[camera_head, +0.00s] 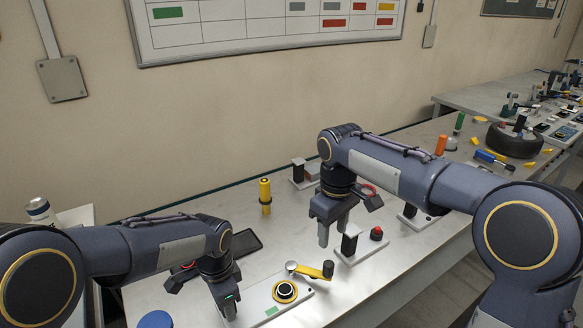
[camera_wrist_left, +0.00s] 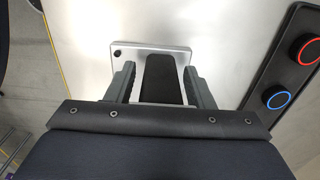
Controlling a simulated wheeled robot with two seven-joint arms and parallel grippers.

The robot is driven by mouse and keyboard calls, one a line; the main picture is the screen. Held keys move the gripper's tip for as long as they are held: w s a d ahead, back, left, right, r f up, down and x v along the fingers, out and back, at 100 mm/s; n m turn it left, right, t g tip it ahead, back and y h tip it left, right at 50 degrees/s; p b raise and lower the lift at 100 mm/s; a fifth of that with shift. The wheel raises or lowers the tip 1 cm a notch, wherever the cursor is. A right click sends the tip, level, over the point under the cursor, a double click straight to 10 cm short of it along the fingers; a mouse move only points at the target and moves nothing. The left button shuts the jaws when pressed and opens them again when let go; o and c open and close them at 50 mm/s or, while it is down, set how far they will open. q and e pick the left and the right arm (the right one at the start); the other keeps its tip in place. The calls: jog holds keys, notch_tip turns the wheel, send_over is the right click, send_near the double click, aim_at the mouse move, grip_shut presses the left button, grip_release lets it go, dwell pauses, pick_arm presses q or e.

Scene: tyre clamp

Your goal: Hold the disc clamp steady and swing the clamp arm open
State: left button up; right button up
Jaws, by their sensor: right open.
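My left gripper (camera_head: 226,303) is down at the plate's left end. In the left wrist view, its fingers (camera_wrist_left: 158,85) stand apart on either side of a black upright block (camera_wrist_left: 158,73) on a pale plate, with gaps visible on both sides. My right gripper (camera_head: 333,230) is open and empty, pointing down above and behind the knob.
A plate with a black block (camera_head: 349,242) and a red button (camera_head: 376,233) is right of the clamp. A yellow cylinder (camera_head: 265,194) stands behind. A dark panel with red-ringed (camera_wrist_left: 305,47) and blue-ringed (camera_wrist_left: 278,97) knobs lies right in the left wrist view. A tyre (camera_head: 513,140) lies further right.

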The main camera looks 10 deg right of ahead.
pick_arm(q)
jog(key=shift+o, duration=0.8)
